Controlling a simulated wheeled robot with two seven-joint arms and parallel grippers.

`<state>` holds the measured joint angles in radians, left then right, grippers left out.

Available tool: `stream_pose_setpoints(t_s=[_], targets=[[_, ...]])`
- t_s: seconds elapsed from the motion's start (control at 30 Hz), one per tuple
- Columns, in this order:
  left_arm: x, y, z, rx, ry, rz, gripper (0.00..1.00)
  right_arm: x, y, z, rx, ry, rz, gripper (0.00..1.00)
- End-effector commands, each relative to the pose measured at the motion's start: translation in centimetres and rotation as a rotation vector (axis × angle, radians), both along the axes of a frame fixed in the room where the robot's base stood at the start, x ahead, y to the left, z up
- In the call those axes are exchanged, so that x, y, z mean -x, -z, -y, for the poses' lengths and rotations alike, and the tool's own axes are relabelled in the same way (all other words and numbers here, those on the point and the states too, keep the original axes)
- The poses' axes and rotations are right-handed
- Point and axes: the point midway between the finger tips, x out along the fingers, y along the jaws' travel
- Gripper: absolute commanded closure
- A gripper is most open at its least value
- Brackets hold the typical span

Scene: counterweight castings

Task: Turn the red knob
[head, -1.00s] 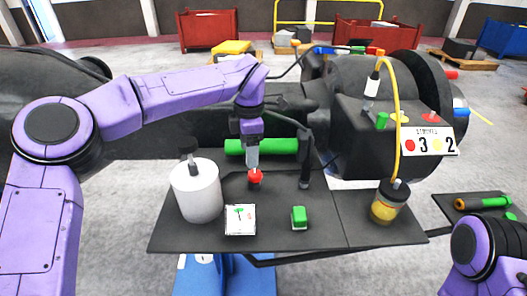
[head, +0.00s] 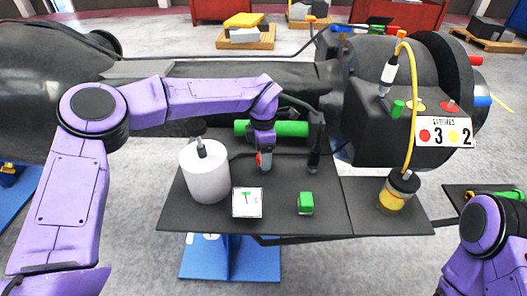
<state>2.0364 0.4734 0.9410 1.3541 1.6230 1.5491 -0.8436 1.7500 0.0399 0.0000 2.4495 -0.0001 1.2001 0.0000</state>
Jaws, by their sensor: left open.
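The red knob (head: 259,159) shows only in part on the dark tabletop (head: 275,215); my left gripper covers most of it. My left gripper (head: 265,166) points down at the knob with its fingers around or just beside it; I cannot tell whether they touch. It is open. My right arm comes in at the lower right, and its gripper is out of the picture.
A white canister (head: 206,175) stands left of the knob. A white card (head: 247,202), a green block (head: 305,203) and a yellow jar (head: 397,193) with a yellow hose stand nearby. A green cylinder (head: 290,129) lies behind. A dark machine (head: 375,125) stands at right.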

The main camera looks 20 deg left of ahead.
Motion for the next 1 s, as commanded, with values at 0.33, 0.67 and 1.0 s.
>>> stream_pose_setpoints(t_s=[0.33, 0.67, 1.0], targets=[[0.0, 0.0, 0.0, 0.0, 0.001, -0.001, 0.87, 0.0, 0.0, 0.0, 0.0, 0.0, 0.0, 0.57], [0.1, 0.2, 0.1, -0.001, -0.041, -0.003, 0.87, 0.0, 0.3, 0.0, -0.001, 0.0, -0.001, 0.57], [0.2, 0.4, 0.1, -0.002, -0.275, -0.004, 0.87, 0.0, 1.3, 0.0, -0.001, 0.0, -0.001, 0.57]])
